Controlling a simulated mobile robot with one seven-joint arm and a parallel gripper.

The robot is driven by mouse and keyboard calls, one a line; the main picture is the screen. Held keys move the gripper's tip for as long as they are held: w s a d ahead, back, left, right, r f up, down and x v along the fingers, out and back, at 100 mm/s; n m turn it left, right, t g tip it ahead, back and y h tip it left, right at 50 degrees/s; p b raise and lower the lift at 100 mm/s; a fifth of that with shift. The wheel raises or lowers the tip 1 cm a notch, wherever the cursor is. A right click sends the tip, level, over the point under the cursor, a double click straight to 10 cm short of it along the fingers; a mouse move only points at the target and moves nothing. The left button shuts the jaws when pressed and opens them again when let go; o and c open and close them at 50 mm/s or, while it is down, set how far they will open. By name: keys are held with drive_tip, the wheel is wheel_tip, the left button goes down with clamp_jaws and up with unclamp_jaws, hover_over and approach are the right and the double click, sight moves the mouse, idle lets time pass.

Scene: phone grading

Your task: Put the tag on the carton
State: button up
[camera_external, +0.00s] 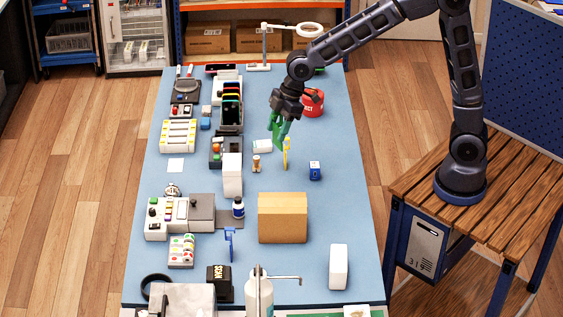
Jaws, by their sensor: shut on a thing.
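A brown carton (283,218) stands closed on the blue table, toward the near side and right of the middle. My gripper (283,141) has green fingers and points down over the table, well behind the carton in the picture. It is shut on a thin upright yellow piece (286,154), which looks like the tag. The upper part of the piece is hidden by the fingers. I cannot tell whether its lower end touches the table.
A white block (338,266) stands at front right. Devices crowd the table's left side.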

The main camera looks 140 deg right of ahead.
drive_tip(key=w+a+r+n+y, duration=0.1)
drive_tip(key=w+a+r+n, duration=0.25)
drive_tip(key=a+r, duration=0.2)
hover_over(283, 202)
wheel_tip(283, 202, down, 21)
drive_tip(key=shift+r, duration=0.2)
drive_tip(key=shift+f, duration=0.1)
drive_tip(key=o, duration=0.9)
drive_tip(key=shift+o, duration=0.2)
